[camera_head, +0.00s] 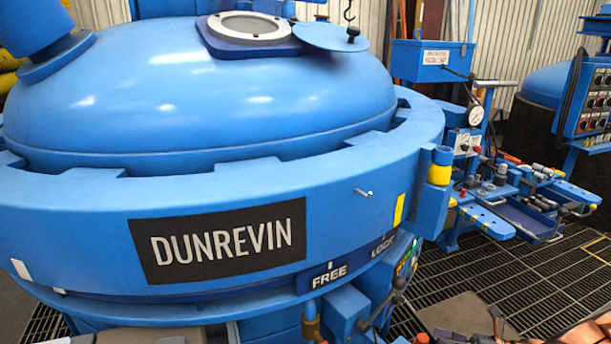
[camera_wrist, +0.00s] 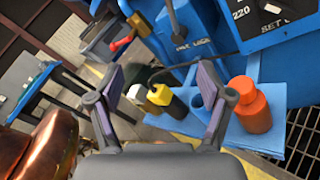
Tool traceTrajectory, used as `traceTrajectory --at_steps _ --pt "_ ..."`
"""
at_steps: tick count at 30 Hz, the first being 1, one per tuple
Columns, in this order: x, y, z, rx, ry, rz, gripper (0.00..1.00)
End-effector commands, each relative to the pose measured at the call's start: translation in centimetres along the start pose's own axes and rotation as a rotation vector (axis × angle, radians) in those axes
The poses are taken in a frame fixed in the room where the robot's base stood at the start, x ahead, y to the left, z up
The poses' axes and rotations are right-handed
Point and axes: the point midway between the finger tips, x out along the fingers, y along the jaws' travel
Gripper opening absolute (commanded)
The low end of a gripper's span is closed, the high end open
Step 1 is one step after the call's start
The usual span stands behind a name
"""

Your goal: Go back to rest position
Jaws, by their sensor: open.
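My gripper (camera_wrist: 160,80) shows in the wrist view with its two fingers spread wide apart. It is open and nothing is held between the fingers. Beyond the fingers is a blue shelf (camera_wrist: 255,140) with an orange bottle (camera_wrist: 253,105) and a dark item with a yellow top (camera_wrist: 160,96). The view does not settle how far the fingers are from these. In the head view I cannot clearly make out my gripper.
The large blue furnace (camera_head: 80,215) with a DUNREVIN plate (camera_head: 219,241) fills the left and middle. A blue tool bench (camera_head: 488,222) stands at right, with a button panel (camera_head: 592,100) behind. Dark floor grating (camera_head: 490,285) lies open before the bench. A copper-coloured object (camera_wrist: 45,145) is near the gripper's left.

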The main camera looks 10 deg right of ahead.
Motion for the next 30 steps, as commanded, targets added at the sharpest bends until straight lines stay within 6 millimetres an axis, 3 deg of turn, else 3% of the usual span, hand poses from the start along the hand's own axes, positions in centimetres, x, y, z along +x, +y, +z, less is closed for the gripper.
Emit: traceTrajectory --at_steps 6,15,21,30 --pt "5.8 4.8 2.8 -0.185 0.15 0.136 0.79" --pt "11.9 12.2 3.8 -0.444 0.357 0.326 0.79" --pt "14.6 17.3 3.3 -0.616 0.489 0.46 0.79" --pt "16.5 24.1 1.3 -0.871 0.684 0.664 0.79"
